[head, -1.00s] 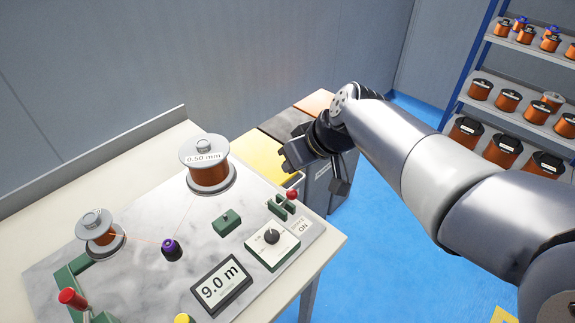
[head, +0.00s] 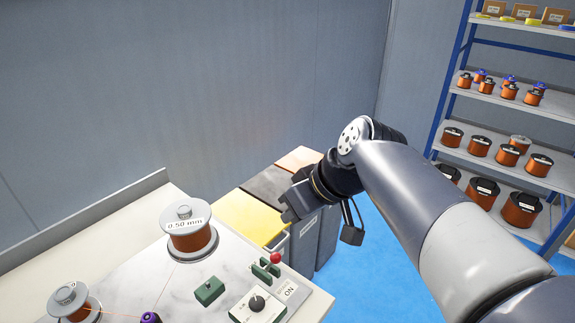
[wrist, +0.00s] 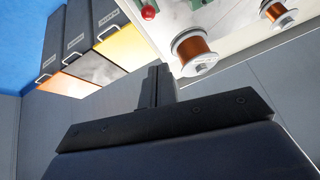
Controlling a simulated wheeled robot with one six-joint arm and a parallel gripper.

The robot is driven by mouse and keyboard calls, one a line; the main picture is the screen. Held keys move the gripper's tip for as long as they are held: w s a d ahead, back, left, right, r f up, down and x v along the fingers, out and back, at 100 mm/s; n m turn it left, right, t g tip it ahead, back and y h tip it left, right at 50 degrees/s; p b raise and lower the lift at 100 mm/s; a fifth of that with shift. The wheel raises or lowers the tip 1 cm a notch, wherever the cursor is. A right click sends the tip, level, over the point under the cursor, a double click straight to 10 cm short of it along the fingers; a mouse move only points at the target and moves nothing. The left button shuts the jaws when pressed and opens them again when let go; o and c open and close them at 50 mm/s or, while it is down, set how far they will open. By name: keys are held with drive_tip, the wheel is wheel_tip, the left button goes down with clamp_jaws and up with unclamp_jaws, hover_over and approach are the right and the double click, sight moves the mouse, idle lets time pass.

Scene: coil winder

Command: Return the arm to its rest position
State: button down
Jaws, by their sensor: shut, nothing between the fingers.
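My gripper (head: 290,207) is raised in the head view, in front of the bins and to the right of the winder table. In the wrist view my gripper (wrist: 157,72) has its fingers together with nothing between them. My arm reaches in from the lower right of the head view. On the winder plate stand a large copper spool (head: 189,232) labelled 0.50 mm and a smaller spool (head: 74,304) at the lower left. A thin wire runs from the smaller spool toward a purple-topped part (head: 150,318).
Yellow (head: 252,217), dark and orange-topped bins stand beside the table. A red-knobbed lever (head: 275,258), a green block (head: 209,290) and a dial box (head: 257,305) sit on the plate. A blue-framed shelf (head: 495,128) with spools stands at right. Blue floor lies between.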

drive_tip(key=x, duration=1)
drive_tip(key=shift+b, duration=0.35)
drive_tip(key=shift+w+a, duration=0.1)
drive_tip(key=v, duration=1)
drive_tip(key=s+d+f+b+x, duration=0.1)
drive_tip(key=x, duration=1.1)
drive_tip(key=w+a+g+h+p, duration=0.4)
drive_tip(key=w+a+h+p, duration=0.1)
drive_tip(key=p, duration=1.2)
drive_tip(key=shift+w+a+f+g, duration=0.25)
drive_tip(key=shift+w+a+g, duration=0.15)
drive_tip(key=shift+w+a, duration=0.25)
